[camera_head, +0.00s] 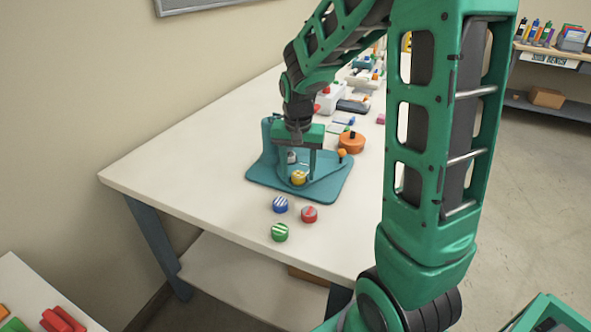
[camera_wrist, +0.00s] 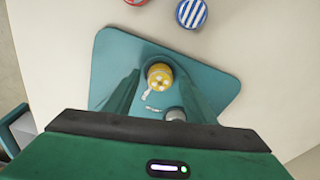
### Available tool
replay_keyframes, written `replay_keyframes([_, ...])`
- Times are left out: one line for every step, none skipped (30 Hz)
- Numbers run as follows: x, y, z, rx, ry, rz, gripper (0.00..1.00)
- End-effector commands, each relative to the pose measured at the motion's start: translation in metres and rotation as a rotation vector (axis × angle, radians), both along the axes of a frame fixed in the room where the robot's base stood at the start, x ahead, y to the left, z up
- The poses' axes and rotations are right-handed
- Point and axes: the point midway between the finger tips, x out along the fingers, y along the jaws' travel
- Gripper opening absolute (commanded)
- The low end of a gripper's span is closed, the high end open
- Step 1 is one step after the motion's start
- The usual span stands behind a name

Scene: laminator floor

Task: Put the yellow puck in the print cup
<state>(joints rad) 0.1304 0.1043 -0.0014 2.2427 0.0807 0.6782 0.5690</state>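The yellow puck (camera_head: 298,178) is on the teal base plate (camera_head: 262,178) of a small fixture on the bench. It also shows in the wrist view (camera_wrist: 160,76), with pale spots on top. My gripper (camera_head: 297,171) points down over the plate. In the wrist view its fingers (camera_wrist: 160,71) are spread on either side of the puck, with a narrow gap showing at each side. A grey metal round part (camera_wrist: 175,114) sits on the plate behind the puck, partly hidden by my gripper. I cannot tell for certain whether it is the print cup.
A blue-striped puck (camera_head: 280,204), a red puck (camera_head: 309,214) and a green puck (camera_head: 279,232) stand on the bench in front of the plate. An orange round object (camera_head: 351,143) is beside the plate. The bench's left side is clear; its far end is cluttered.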

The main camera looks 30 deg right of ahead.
Motion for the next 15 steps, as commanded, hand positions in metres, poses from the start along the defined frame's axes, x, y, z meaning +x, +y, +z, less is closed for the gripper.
replay_keyframes([0.0, 0.0, 0.0, 0.0, 0.0, 0.0, 0.5])
replay_keyframes([0.0, 0.0, 0.0, 0.0, 0.0, 0.0, 0.5])
replay_keyframes([0.0, 0.0, 0.001, 0.0, 0.0, 0.0, 0.5])
replay_keyframes([0.0, 0.0, 0.002, 0.0, -0.001, 0.0, 0.5])
replay_keyframes([0.0, 0.0, 0.003, 0.0, -0.001, 0.0, 0.5])
replay_keyframes([0.001, 0.0, 0.006, -0.001, -0.002, 0.0, 0.5])
replay_keyframes([0.001, 0.0, 0.008, -0.001, -0.002, 0.0, 0.5])
replay_keyframes([0.001, 0.0, 0.012, -0.001, -0.002, 0.0, 0.5])
replay_keyframes([0.001, 0.0, 0.018, -0.001, -0.004, 0.0, 0.5])
replay_keyframes([0.0, 0.001, 0.022, 0.0, -0.004, 0.001, 0.5])
replay_keyframes([0.0, 0.001, 0.028, 0.0, -0.004, 0.001, 0.5])
replay_keyframes([-0.001, 0.002, 0.036, -0.001, -0.005, 0.001, 0.5])
replay_keyframes([-0.001, 0.003, 0.042, -0.001, -0.006, 0.001, 0.5])
replay_keyframes([-0.002, 0.003, 0.048, 0.0, -0.006, 0.001, 0.5])
replay_keyframes([-0.003, 0.004, 0.057, -0.001, -0.006, 0.002, 0.5])
